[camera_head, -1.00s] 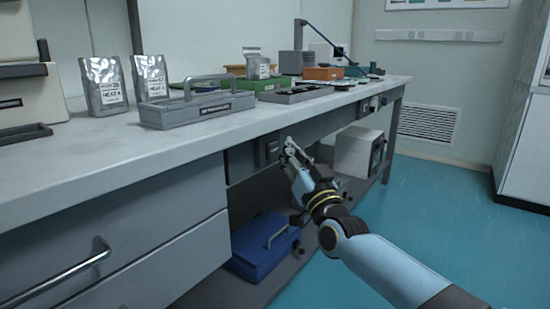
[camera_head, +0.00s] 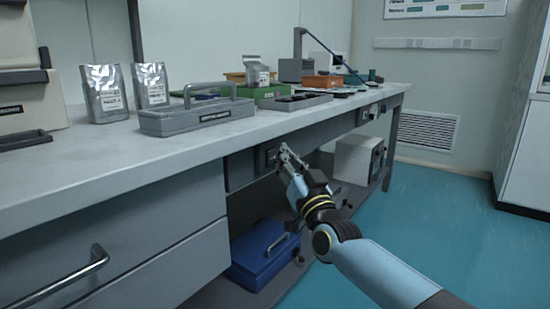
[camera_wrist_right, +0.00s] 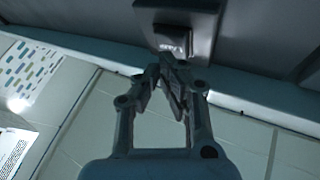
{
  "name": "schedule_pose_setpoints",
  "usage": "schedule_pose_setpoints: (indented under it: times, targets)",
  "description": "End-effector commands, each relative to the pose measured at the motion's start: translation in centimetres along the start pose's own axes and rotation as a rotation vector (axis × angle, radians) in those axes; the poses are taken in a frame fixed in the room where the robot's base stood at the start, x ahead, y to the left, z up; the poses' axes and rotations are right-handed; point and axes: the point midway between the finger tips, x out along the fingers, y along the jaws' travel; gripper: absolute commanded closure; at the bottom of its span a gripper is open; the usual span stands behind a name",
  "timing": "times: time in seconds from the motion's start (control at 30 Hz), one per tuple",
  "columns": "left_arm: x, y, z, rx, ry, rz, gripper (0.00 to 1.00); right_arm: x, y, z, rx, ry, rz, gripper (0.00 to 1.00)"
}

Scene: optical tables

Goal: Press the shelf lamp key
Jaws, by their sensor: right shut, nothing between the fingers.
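A small dark panel with a lighter key (camera_head: 269,157) is set in the front face under the bench top in the head view. In the right wrist view the square key (camera_wrist_right: 172,38) stands out from its plate, just past my fingertips. My right gripper (camera_head: 284,151) is shut and empty, just right of the panel; its closed fingertips (camera_wrist_right: 165,64) show in the wrist view close to the key's lower edge. I cannot tell whether they touch it. My left gripper is not in view. No lettering on the key is readable.
The bench (camera_head: 105,165) carries a grey toolbox (camera_head: 195,118), silver pouches (camera_head: 104,95) and trays. A blue box (camera_head: 262,252) sits on the low shelf beneath. A drawer handle (camera_head: 62,280) juts out at lower left. The teal floor at right is clear.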

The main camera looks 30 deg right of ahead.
Motion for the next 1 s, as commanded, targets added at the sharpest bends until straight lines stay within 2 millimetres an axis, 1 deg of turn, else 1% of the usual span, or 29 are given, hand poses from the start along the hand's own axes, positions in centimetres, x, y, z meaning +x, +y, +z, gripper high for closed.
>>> schedule_pose_setpoints:
  times: [0.57, 0.8, 1.0]
  targets:
    - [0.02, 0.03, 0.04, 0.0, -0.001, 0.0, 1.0, 0.03, -0.01, 0.02, 0.0, 0.0, 0.0, 1.0]
    - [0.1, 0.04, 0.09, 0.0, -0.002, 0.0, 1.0, 0.68, -0.35, 0.28, 0.0, 0.001, 0.0, 1.0]
    - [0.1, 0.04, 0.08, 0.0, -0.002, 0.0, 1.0, 0.73, -0.39, 0.35, -0.001, 0.0, 0.0, 1.0]
